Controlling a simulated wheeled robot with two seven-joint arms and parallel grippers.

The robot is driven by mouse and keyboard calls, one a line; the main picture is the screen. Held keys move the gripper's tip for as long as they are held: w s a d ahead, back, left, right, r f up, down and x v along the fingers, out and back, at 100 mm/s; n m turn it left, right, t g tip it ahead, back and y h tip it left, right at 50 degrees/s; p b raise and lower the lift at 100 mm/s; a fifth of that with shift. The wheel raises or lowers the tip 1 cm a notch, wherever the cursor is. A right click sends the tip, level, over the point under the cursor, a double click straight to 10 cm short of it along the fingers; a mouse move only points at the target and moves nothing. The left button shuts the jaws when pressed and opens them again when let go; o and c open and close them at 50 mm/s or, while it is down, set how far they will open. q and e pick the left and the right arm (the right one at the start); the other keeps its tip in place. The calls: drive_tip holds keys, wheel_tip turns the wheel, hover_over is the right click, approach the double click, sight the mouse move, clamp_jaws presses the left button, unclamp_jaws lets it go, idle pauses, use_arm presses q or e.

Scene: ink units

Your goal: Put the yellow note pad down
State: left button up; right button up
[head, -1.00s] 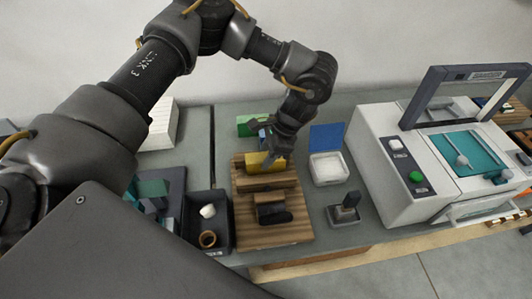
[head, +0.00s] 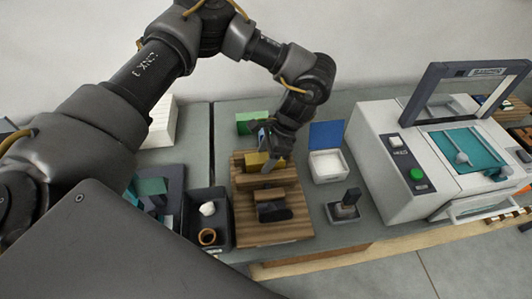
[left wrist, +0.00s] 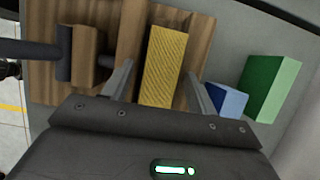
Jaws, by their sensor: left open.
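The yellow note pad (head: 257,160) stands on the wooden stand (head: 244,220), behind its raised wooden bar. In the left wrist view the pad (left wrist: 163,62) shows a ribbed yellow face, and the stand's wood (left wrist: 45,98) lies around it. My left gripper (left wrist: 160,74) is open, with one finger on each side of the pad and visible gaps between fingers and pad. In the head view my left gripper (head: 268,154) is right at the pad and hides part of it. My right gripper is not in view.
A green block (head: 246,123) and a blue block (left wrist: 227,101) stand close behind the pad. Right of the stand are an open blue-lidded box (head: 327,168) and a small stamp (head: 346,206). A dark bin (head: 225,233) stands left, a large white machine (head: 382,172) further right.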

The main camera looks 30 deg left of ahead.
use_arm(q)
drive_tip(key=shift+r, duration=0.2)
drive_tip(key=b+v, duration=0.2)
drive_tip(key=v, duration=1)
drive_tip(key=shift+r, duration=0.4)
